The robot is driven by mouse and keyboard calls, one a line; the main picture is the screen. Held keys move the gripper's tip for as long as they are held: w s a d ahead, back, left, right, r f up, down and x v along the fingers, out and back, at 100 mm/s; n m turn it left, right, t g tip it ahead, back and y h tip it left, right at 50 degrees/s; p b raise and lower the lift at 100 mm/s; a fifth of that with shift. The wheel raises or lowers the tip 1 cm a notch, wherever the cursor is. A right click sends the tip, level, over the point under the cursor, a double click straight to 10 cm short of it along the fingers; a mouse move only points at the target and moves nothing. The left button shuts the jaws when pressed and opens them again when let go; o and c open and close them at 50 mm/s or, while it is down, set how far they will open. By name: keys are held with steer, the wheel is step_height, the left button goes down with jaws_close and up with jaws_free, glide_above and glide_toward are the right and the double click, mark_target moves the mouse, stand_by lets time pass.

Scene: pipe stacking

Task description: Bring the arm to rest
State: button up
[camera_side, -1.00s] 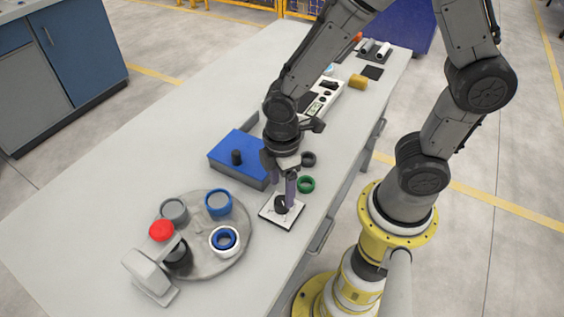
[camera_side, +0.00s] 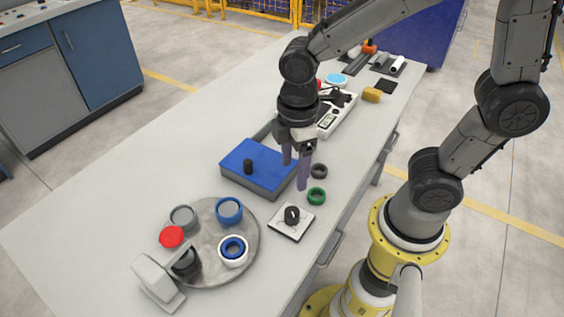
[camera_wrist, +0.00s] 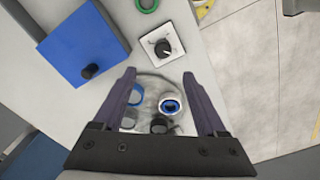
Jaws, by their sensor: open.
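My gripper (camera_side: 296,172) is open and empty. It hangs above the table, between the blue box and the rings, clear of the surface. In the wrist view its two purple-grey fingers (camera_wrist: 159,75) stand wide apart with nothing held between them. A white square plate (camera_side: 280,229) with a black piece (camera_side: 292,215) on it lies in front of the gripper. The plate also shows in the wrist view (camera_wrist: 150,34), beyond the fingertips.
A blue box (camera_side: 252,160) with a black knob stands just left of the gripper. A green ring (camera_side: 316,196) and a dark ring (camera_side: 319,171) lie to the right. A round grey tray (camera_side: 205,241) holds several pipe pieces at front left. The table's left side is clear.

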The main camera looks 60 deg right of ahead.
steer(key=s+d+r+m+t, duration=0.5)
steer(key=s+d+r+m, duration=0.2)
steer(key=r+m, duration=0.3)
steer(key=shift+s+d+m, duration=0.4)
steer(key=shift+d+m, duration=0.1)
steer(key=shift+m, duration=0.1)
steer(key=shift+r, duration=0.1)
